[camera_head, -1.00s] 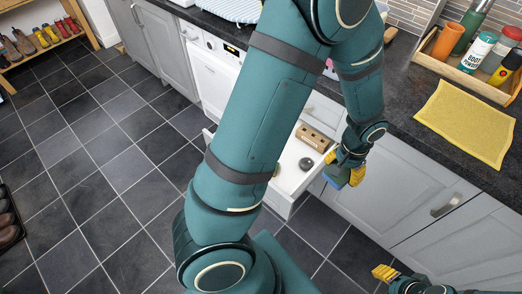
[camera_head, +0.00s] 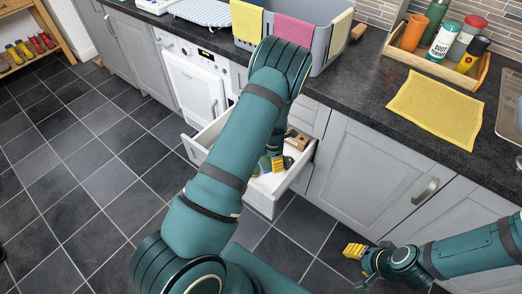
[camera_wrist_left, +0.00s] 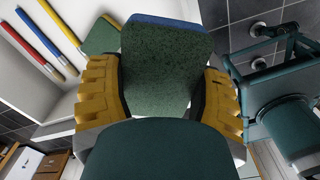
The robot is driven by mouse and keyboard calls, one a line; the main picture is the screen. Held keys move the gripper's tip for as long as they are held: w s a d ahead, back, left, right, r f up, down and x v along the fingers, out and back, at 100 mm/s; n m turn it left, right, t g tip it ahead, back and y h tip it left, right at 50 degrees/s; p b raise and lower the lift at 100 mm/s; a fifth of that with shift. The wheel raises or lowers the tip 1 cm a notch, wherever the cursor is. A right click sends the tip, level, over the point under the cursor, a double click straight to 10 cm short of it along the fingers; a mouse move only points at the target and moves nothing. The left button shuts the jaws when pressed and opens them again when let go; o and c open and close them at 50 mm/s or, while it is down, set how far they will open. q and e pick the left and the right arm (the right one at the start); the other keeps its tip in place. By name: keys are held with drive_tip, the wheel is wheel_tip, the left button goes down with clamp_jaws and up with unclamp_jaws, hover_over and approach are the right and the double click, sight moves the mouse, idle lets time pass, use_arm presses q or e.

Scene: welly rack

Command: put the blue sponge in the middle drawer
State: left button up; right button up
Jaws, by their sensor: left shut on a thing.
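The blue sponge (camera_wrist_left: 165,65) is between the yellow fingers of my left gripper (camera_wrist_left: 165,95) in the left wrist view. Its green face is toward the camera and a blue edge shows at the top. In the head view my left gripper (camera_head: 267,167) is over the open white drawer (camera_head: 262,195), and my arm hides most of the sponge there. I cannot tell whether the sponge touches the drawer. My right gripper (camera_head: 355,251) is apart from the drawer, by the cupboard doors; its finger opening is unclear.
A wooden block (camera_head: 298,140) and a small dark round thing (camera_head: 287,162) lie in the drawer. The wrist view shows coloured sticks (camera_wrist_left: 40,42) on a white surface. A grey basin (camera_head: 318,50) with cloths, a yellow cloth (camera_head: 437,108) and a bottle tray (camera_head: 410,53) stand above.

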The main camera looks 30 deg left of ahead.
use_arm(q)
drive_tip(key=a+f+n, duration=0.1)
drive_tip(key=f+n, duration=0.1)
drive_tip(key=f, duration=0.3)
drive_tip(key=a+f+n+b, duration=0.1)
drive_tip(key=f+n, duration=0.1)
drive_tip(key=f, duration=0.3)
drive_tip(key=w+a+f+n+b, duration=0.1)
drive_tip(key=f+n, duration=0.1)
drive_tip(key=f, duration=0.2)
drive_tip(key=shift+f, duration=0.4)
drive_tip(key=shift+d+r, duration=0.1)
drive_tip(key=shift+f+b, duration=0.35)
drive_tip(key=shift+b, duration=0.25)
drive_tip(key=shift+f+b, duration=0.25)
drive_tip(key=shift+b, duration=0.05)
drive_tip(key=o, duration=0.4)
drive_tip(key=shift+o, duration=0.2)
